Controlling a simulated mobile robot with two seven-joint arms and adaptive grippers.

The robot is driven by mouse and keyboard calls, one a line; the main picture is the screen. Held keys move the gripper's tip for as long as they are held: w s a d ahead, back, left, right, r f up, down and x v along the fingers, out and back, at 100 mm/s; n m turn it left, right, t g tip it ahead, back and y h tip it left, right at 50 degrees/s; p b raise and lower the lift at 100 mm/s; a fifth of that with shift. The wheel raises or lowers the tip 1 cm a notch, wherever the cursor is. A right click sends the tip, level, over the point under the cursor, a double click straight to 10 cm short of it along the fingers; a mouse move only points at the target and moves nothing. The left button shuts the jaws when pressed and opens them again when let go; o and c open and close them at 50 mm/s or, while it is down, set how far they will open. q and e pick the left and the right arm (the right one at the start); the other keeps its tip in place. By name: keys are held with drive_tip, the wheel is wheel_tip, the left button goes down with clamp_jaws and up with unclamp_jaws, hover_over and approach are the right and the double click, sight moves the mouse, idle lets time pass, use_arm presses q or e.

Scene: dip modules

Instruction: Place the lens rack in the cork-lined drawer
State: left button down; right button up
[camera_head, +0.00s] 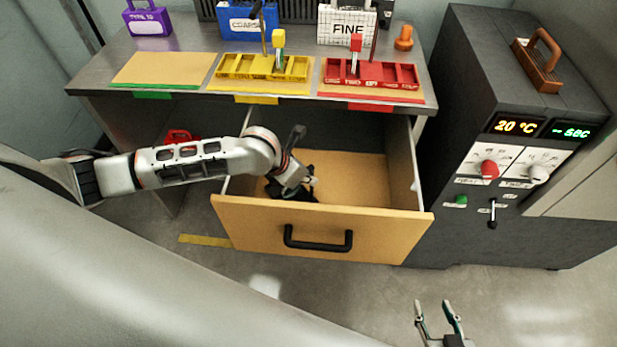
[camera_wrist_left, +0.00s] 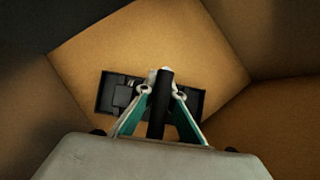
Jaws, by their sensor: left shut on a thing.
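The cork-lined drawer (camera_head: 360,182) is pulled open below the bench; its tan floor (camera_wrist_left: 200,55) fills the left wrist view. The lens rack (camera_head: 275,188) is black with an upright post and is inside the drawer, toward the left. It also shows in the left wrist view (camera_wrist_left: 118,95). My left gripper (camera_head: 302,180) reaches into the drawer and is shut on the rack's post (camera_wrist_left: 160,98). I cannot tell whether the rack touches the floor; the gripper hides part of it. My right gripper (camera_head: 438,312) is open and empty, in front of the drawer.
On the bench stand a yellow rack (camera_head: 262,68) and a red rack (camera_head: 370,76) on mats, with an empty mat (camera_head: 160,69) at left. A dark cabinet (camera_head: 500,90) with a control panel stands right. The drawer's right side is clear. A red object (camera_head: 180,136) sits behind my left arm.

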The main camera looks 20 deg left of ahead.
use_arm(q)
drive_tip(key=c, duration=2.2)
unclamp_jaws()
drive_tip(key=p+v, duration=0.2)
drive_tip(key=v, duration=0.9)
drive_tip(key=shift+r, duration=0.2)
drive_tip(key=shift+s+a+r, duration=0.1)
drive_tip(key=shift+s+r, duration=0.15)
drive_tip(key=shift+r, duration=0.05)
